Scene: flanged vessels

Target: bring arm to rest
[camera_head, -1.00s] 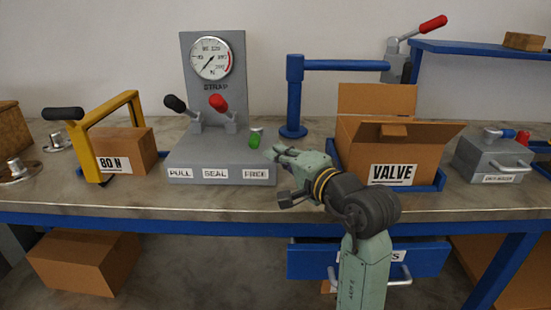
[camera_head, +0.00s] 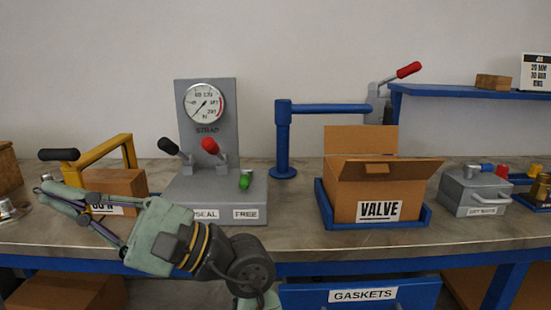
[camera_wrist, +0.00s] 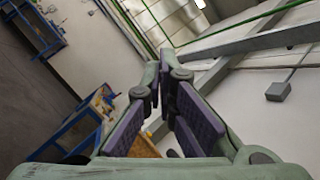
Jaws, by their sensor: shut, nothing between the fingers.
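My arm reaches in from the bottom of the head view and bends left in front of the bench. My gripper (camera_head: 48,189) points left, in front of the 80 N cardboard box (camera_head: 122,181) and the yellow frame with the black handle (camera_head: 95,160), partly covering them. It looks empty. In the wrist view its fingers with purple pads (camera_wrist: 167,68) come together at the tips with nothing between them. The wrist view looks out tilted across the room, toward a wall and beams.
The grey gauge stand (camera_head: 208,120) with black and red levers is behind my wrist. A blue post (camera_head: 283,140), an open VALVE box (camera_head: 362,190) in a blue tray and a grey block (camera_head: 474,192) stand to the right. The bench's front edge (camera_head: 400,247) runs below.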

